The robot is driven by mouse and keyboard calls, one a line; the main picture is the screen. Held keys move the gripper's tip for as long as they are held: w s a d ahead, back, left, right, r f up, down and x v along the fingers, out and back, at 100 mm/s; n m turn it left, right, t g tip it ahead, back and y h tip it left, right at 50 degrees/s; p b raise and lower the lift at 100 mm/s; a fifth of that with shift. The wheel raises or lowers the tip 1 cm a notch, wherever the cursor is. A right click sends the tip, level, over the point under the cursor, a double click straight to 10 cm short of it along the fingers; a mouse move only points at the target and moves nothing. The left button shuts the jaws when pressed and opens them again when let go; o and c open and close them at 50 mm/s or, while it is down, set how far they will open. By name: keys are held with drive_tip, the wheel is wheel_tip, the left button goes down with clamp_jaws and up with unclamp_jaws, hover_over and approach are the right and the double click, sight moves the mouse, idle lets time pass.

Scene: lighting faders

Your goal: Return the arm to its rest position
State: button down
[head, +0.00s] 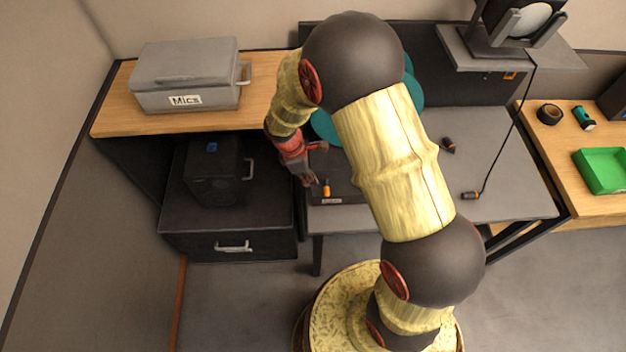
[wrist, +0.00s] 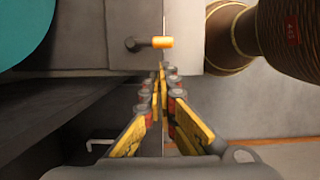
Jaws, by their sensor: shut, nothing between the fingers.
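My arm reaches from the bottom of the head view over the grey desk (head: 490,140). My gripper (head: 311,181) hangs at the desk's left front part, close to a dark fader box (head: 345,190) with an orange-capped fader (head: 326,189). In the wrist view my gripper (wrist: 160,75) is shut with nothing between its fingers. The orange fader (wrist: 160,42) lies just beyond the fingertips there. I cannot tell whether the fingertips touch it. My arm hides part of the box and desk.
A grey "Mics" case (head: 187,78) stands on the wooden top at left, above a black cabinet (head: 230,225). A lamp (head: 515,22) stands on a raised shelf at back right. A green tray (head: 602,171) is at far right. Two dark connectors, one cabled (head: 471,195), lie on the desk.

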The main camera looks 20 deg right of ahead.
drive_tip(key=p+v, duration=0.2)
drive_tip(key=v, duration=0.2)
drive_tip(key=s+r+m+t+y+b, duration=0.2)
drive_tip(key=s+r+m+t+b, duration=0.4)
drive_tip(key=s+r+m+b, duration=0.6)
drive_tip(key=s+d+r+m, duration=0.1)
drive_tip(key=s+r+m, duration=0.1)
drive_tip(key=s+r, duration=0.5)
wheel_tip(320, 180, up, 2)
drive_tip(key=shift+s+m+y, duration=0.2)
drive_tip(key=shift+m+y, duration=0.1)
drive_tip(key=shift+m, duration=0.1)
idle(1.5)
